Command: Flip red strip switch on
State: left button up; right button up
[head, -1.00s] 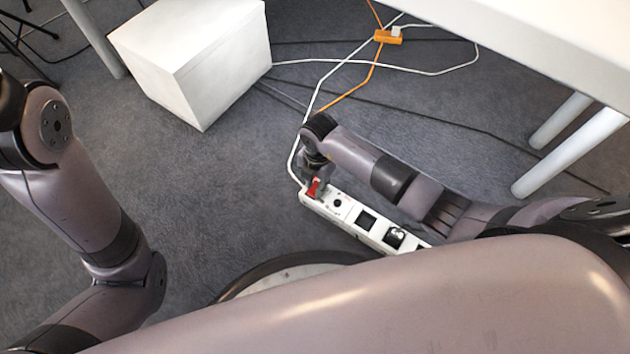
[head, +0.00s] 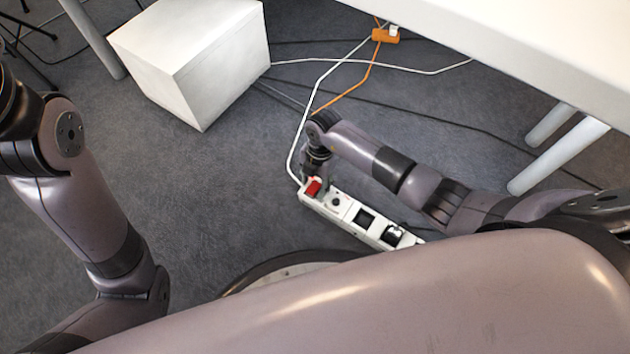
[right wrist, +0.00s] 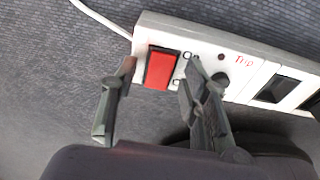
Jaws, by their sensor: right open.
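The white power strip (head: 350,212) lies on the carpet, and its end with the red switch (head: 313,187) points left in the head view. The right wrist view shows the red rocker switch (right wrist: 163,69) near the end of the strip (right wrist: 190,31), with a small round dark spot and red handwriting beside it. My right gripper (head: 314,172) is at the switch end of the strip. In the right wrist view its two fingers (right wrist: 160,75) are apart, one on either side of the switch, with nothing between them held. Whether a fingertip touches the switch is unclear. My left gripper is out of view.
A white box (head: 200,60) stands on the carpet at the upper left. A white table (head: 540,45) with legs (head: 560,155) is at the right. White and orange cables, with an orange connector (head: 386,35), run across the floor.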

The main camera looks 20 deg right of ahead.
aim_at(318, 184)
notch_tip(318, 184, up, 12)
jog(key=w+d, duration=0.1)
jog(key=shift+d, duration=0.2)
jog(key=shift+w, duration=0.1)
dwell(0.6)
